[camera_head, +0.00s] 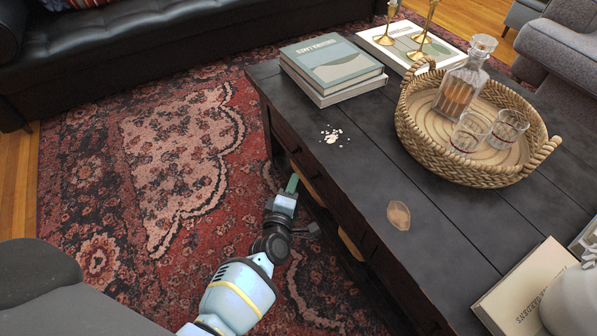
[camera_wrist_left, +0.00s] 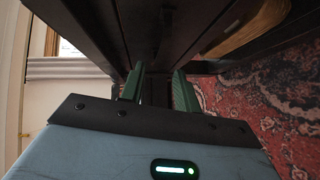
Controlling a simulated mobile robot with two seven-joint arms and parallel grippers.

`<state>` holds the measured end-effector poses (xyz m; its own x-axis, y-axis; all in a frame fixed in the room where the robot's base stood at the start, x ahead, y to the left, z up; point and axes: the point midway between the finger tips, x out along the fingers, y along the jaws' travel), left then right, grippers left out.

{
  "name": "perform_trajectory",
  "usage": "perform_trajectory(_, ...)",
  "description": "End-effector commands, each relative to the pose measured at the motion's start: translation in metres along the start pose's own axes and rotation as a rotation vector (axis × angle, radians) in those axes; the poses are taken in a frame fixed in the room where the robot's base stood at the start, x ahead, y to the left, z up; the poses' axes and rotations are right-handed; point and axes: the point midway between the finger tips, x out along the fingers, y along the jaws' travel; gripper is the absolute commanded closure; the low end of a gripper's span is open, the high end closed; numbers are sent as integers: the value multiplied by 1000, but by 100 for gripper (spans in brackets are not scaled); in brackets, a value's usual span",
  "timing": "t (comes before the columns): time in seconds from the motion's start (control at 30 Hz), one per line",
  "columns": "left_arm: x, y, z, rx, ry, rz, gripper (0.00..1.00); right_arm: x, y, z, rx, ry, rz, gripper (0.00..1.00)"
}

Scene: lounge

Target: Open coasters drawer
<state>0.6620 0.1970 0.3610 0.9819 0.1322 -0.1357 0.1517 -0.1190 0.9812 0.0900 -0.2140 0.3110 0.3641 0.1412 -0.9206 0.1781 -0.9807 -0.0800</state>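The coffee table (camera_head: 370,165) is dark wood, with drawer fronts (camera_head: 287,137) along its left side, seen steeply from above. No label shows which is the coasters drawer, and no drawer is clearly pulled out. My left gripper (camera_head: 291,184) is beside this side of the table, below the top's edge. In the left wrist view, its two green fingers (camera_wrist_left: 159,88) stand apart, with dark wood close in front and between them. Whether they touch a handle cannot be told. My right gripper is not in view.
On the tabletop are stacked books (camera_head: 335,68), a wicker tray (camera_head: 424,150) with a decanter (camera_head: 459,92) and glasses, crumbs (camera_head: 331,134) and a brown stain (camera_head: 398,215). A patterned rug (camera_head: 180,150) lies left of the table. A black sofa (camera_head: 130,45) stands behind.

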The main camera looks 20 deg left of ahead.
Motion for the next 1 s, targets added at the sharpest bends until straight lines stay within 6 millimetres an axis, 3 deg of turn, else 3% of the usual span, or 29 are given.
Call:
perform_trajectory(0.2,35,-4,1,0,-1,-2,68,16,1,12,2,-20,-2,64)
perform_trajectory(0.4,56,-3,0,2,-1,-3,68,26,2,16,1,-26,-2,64)
perform_trajectory(0.8,64,-1,0,2,-1,-2,68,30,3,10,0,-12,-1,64)
perform_trajectory(1.0,63,-1,0,2,-1,-2,91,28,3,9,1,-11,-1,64)
